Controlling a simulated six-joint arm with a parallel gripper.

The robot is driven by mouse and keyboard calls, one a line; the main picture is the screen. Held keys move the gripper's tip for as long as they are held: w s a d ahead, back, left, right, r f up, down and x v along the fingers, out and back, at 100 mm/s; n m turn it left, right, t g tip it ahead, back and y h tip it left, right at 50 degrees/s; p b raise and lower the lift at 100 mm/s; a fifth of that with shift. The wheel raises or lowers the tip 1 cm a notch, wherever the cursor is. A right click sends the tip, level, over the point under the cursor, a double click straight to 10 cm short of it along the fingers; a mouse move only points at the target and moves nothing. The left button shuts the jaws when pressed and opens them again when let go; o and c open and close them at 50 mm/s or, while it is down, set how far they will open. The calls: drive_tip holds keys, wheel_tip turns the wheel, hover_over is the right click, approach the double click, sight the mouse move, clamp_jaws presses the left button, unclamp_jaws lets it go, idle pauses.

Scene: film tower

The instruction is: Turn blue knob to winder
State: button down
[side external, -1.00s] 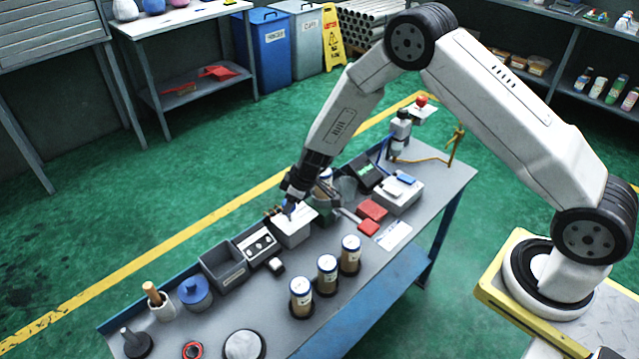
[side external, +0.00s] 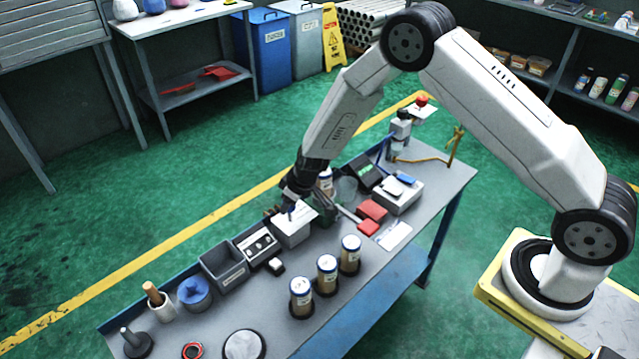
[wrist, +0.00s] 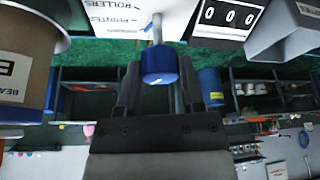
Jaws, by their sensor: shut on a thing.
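The blue knob (wrist: 160,66) sits on a short pale shaft that comes out of a white box (wrist: 112,16) with printed labels. "ROLLERS" can be read, and the other label is only partly readable. A white line marks the knob's face. In the wrist view my gripper (wrist: 159,74) has one finger on each side of the knob and is shut on it. In the side view the white box (side external: 291,232) stands on the bench, with my gripper (side external: 290,207) at its top. The fingers and knob are small and partly hidden there.
A labelled canister (wrist: 22,65) is close on the left. On the bench, a grey bin (side external: 222,268), several canisters (side external: 327,272) and red blocks (side external: 370,212) stand around the box.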

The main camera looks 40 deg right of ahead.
drive_tip(key=shift+m, duration=0.4)
idle(0.5)
drive_tip(key=shift+c, duration=1)
unclamp_jaws()
drive_tip(key=shift+r, duration=0.1)
drive_tip(key=v, duration=0.7)
drive_tip(key=shift+s+r, duration=0.2)
drive_tip(key=shift+r, duration=0.05)
